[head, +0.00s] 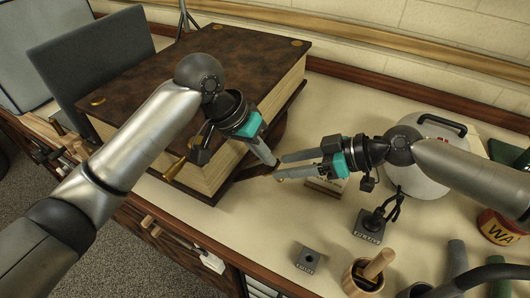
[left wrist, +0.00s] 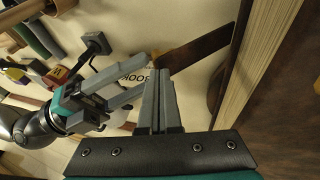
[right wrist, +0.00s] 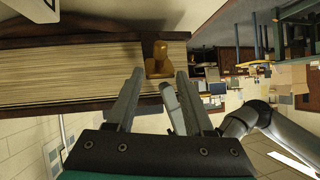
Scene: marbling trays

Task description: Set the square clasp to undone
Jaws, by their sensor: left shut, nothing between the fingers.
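A large brown book (head: 195,75) lies on the table with its cream page edges facing front and right. A brass clasp piece (head: 173,170) shows at its front edge, partly hidden by my left arm. The right wrist view shows a brass fitting (right wrist: 158,62) with a knob against the pages; I cannot tell whether it is the square clasp. A dark brown strip (left wrist: 200,52) juts from the book's right side. My left gripper (head: 276,163) is shut and empty right of the book. My right gripper (head: 280,168) is open, its fingertips close to the left fingertips.
A grey round case (head: 425,175), a small dark stand (head: 369,226), a small block (head: 308,260) and a wooden cup (head: 360,282) stand to the right.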

